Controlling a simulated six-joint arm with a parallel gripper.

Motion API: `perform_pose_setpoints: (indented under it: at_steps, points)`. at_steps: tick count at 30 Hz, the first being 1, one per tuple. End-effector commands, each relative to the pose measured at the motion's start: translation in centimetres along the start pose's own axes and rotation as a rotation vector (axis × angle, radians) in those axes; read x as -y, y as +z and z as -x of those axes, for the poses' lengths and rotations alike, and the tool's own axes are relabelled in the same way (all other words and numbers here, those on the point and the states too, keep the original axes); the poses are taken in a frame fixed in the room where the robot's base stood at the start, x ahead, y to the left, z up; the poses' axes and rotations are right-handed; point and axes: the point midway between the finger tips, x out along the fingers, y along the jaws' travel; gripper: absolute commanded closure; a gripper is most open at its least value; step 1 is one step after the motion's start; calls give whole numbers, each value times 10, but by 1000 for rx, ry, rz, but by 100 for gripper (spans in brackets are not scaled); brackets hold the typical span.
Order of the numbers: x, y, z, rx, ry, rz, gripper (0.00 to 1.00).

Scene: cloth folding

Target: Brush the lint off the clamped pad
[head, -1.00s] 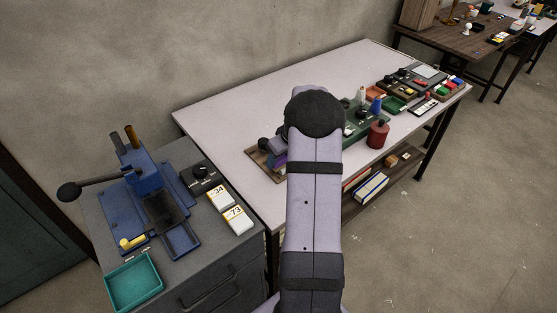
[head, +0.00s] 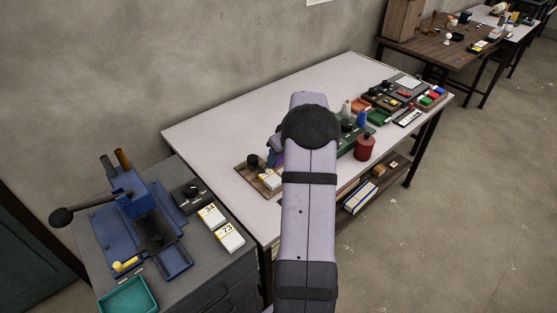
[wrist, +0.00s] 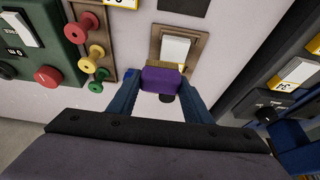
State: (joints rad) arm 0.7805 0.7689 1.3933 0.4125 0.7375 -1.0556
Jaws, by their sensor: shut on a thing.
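In the wrist view my gripper (wrist: 161,88) is shut on a purple block-shaped brush (wrist: 162,78), one blue finger on each side. Pale yellow bristles show at its far edge. Just beyond the brush is the white pad (wrist: 176,48) on a brown wooden board (wrist: 155,48); I cannot tell whether the bristles touch it. In the head view the pad (head: 269,181) lies on the board (head: 245,178), by a dark round knob (head: 253,160). My arm hides most of the gripper there. Lint is too small to make out.
A blue lever press (head: 150,222), a teal tray (head: 128,296) and numbered white blocks (head: 230,238) stand on the grey cabinet at left. A green box (head: 350,141) and a red canister (head: 364,148) are right of my arm. The table's back left is clear.

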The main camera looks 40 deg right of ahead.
Motion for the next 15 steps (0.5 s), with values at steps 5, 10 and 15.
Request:
perform_pose_setpoints:
  at_steps: [5,10,15]
  points:
    - [0,-8,18,-1,2,1,73]
    - [0,-11,26,-1,0,0,73]
    - [0,-11,26,-1,0,0,73]
